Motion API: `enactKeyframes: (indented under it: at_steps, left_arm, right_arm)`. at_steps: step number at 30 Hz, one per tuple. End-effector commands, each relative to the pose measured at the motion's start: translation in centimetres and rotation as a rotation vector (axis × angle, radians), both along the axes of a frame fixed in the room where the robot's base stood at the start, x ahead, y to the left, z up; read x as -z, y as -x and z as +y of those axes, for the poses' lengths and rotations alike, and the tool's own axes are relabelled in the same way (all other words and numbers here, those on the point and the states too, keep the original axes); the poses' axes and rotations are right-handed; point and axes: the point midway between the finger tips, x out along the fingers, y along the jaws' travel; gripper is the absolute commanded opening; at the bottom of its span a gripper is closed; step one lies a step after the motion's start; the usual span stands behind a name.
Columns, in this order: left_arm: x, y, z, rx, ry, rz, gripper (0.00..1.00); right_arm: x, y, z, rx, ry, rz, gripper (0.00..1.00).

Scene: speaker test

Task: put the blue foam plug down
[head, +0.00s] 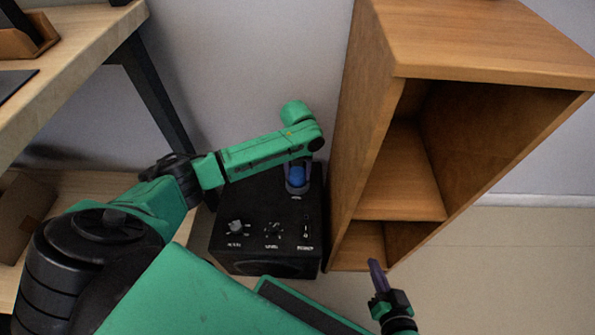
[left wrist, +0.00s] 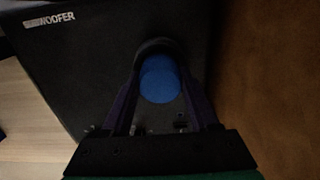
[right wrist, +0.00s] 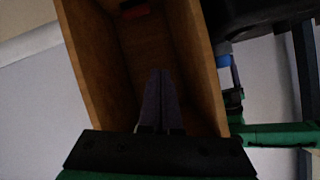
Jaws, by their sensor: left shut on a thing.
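The blue foam plug (head: 296,174) is between the fingers of my left gripper (head: 297,187), over the right part of the black speaker box (head: 262,222). In the left wrist view the round blue plug (left wrist: 160,80) sits between the two purple fingers, with a dark curved rim just behind it. I cannot tell whether the plug touches the box. My right gripper (head: 376,266) is in front of the wooden shelf unit; in the right wrist view its purple fingers (right wrist: 159,75) are together, with nothing seen between them.
The speaker box has several knobs and white lettering on its face. The wooden shelf unit (head: 480,45) stands close to its right. A wooden table (head: 85,45) with a dark leg is at the left. Bare floor (head: 500,265) lies to the right.

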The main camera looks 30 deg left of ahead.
Motion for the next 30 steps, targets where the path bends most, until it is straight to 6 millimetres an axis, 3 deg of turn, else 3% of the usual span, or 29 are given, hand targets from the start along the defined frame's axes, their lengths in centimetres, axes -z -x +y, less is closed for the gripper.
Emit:
enactKeyframes:
  at_steps: [2,3,5,17,23,30]
  left_arm:
    - [0.3,0.0,0.0,0.0,0.0,0.001,0.1]
    - [0.3,0.0,0.0,0.001,0.0,0.0,0.72]
    - [0.3,0.0,0.0,0.0,0.0,0.0,0.91]
    - [-0.4,0.0,0.0,0.0,0.0,-0.001,0.91]
    - [-4.5,0.0,0.0,0.001,0.0,-0.002,0.91]
    - [-9.6,-0.1,0.0,0.0,0.0,-0.001,0.91]
  right_arm:
    - [0.0,0.0,0.0,0.0,0.0,0.0,0.0]
    - [0.0,0.0,0.0,0.0,0.0,0.0,0.0]
    - [0.0,0.0,0.0,0.0,0.0,-0.001,0.0]
    - [-0.1,-0.1,0.0,0.001,0.001,-0.001,0.0]
    - [-2.2,0.1,0.0,-0.012,0.015,0.025,0.0]
    - [-3.7,-0.4,-3.0,-0.052,0.181,0.213,0.0]
